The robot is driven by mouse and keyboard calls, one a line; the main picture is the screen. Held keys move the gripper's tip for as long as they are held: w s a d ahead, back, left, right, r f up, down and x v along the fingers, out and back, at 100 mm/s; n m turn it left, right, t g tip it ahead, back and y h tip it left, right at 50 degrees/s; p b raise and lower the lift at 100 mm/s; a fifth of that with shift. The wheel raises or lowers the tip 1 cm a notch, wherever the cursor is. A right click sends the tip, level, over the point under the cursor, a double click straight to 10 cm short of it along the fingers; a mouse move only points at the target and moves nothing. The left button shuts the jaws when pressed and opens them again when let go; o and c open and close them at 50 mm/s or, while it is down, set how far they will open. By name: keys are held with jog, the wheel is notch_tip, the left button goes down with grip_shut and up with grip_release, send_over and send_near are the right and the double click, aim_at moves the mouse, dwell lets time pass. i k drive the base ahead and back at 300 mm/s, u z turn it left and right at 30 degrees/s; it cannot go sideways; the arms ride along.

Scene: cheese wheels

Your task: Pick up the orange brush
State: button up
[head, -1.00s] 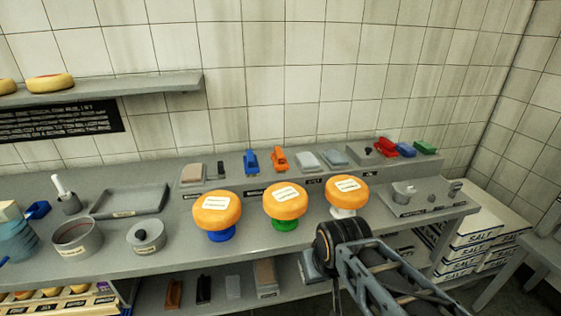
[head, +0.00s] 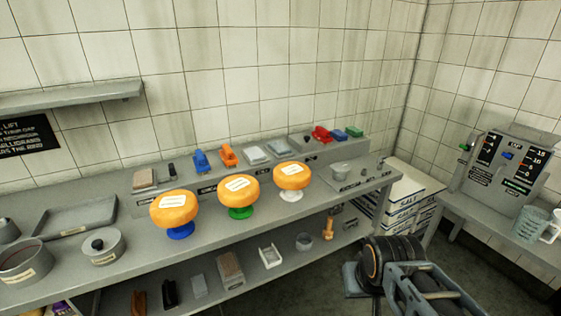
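The orange brush (head: 228,155) lies on the raised back ledge of the bench, between a blue brush (head: 201,161) and a pale block. It appears clear of anything on top of it. My gripper (head: 350,281) is at the lower right in the head view, in front of the bench and well away from the brush. My arm's dark wrist hides most of it, so its fingers cannot be made out.
Three orange cheese wheels stand on blue, green and white stands (head: 291,195) in front of the ledge. Pots and a tray (head: 75,218) sit at left. A lower shelf holds several tools. White boxes (head: 405,196) and a panel bench (head: 480,215) are at right.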

aim_at(229, 159)
jog(key=z, duration=0.4)
jog(key=k, duration=0.6)
jog(key=z, duration=0.45)
jog(key=i, duration=1.4)
jog(key=u, duration=1.3)
jog(key=i, duration=0.9)
jog(key=u, duration=1.25)
jog(key=i, duration=0.2)
jog(key=u, duration=0.15)
